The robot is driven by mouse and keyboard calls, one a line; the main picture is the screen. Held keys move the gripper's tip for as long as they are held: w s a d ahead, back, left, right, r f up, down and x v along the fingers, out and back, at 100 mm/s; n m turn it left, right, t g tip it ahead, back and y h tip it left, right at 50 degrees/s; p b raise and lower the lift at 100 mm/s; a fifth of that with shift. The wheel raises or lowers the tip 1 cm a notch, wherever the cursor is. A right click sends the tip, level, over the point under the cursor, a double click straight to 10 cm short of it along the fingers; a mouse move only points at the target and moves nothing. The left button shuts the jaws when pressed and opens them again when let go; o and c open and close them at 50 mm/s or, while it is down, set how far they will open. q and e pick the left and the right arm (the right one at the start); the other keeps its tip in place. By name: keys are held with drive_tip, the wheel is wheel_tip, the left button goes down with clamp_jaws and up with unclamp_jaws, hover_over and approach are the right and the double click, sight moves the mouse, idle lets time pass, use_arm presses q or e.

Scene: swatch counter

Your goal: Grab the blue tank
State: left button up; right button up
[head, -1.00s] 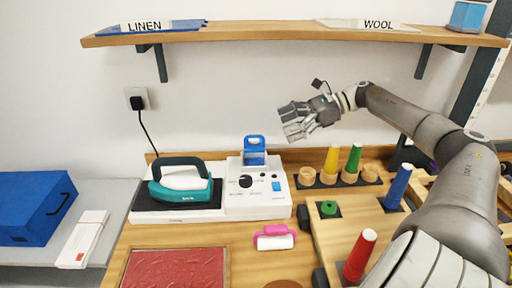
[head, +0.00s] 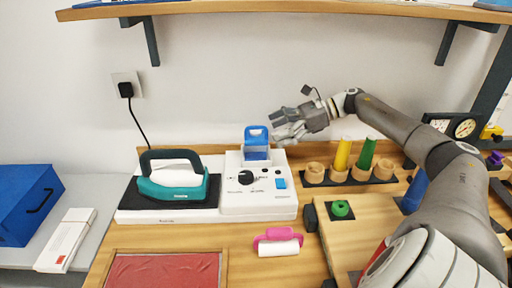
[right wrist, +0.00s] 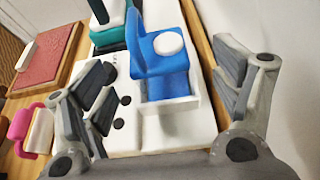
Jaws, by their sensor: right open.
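The blue tank (head: 256,140) stands upright in the back of the white iron station (head: 266,205). In the right wrist view, the gripper (right wrist: 165,100) shows no contact with the tank. My left gripper is not in view.
A teal iron (head: 172,186) rests on a dark pad left of the tank. A pink-handled roller (head: 278,243) and a red pad (head: 165,270) lie in front. Yellow (head: 342,154) and green (head: 366,153) cones stand right. A shelf (head: 290,10) hangs above.

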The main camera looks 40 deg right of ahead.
sight(257, 136)
drive_tip(key=shift+w+a+f, duration=0.3)
drive_tip(key=shift+w+a, duration=0.15)
drive_tip(key=shift+w, duration=0.05)
drive_tip(key=p+x, duration=0.1)
drive_tip(key=x, duration=0.2)
drive_tip(key=p+x, duration=0.1)
drive_tip(key=shift+w+a+r+p, duration=0.1)
drive_tip(key=shift+a+p, duration=0.25)
drive_tip(key=shift+a, duration=0.2)
drive_tip(key=shift+w+a+f, duration=0.1)
drive_tip(key=shift+w+f, duration=0.05)
drive_tip(key=shift+f, duration=0.1)
drive_tip(key=c, duration=0.4)
drive_tip(key=shift+r, duration=0.1)
drive_tip(key=c, duration=0.9)
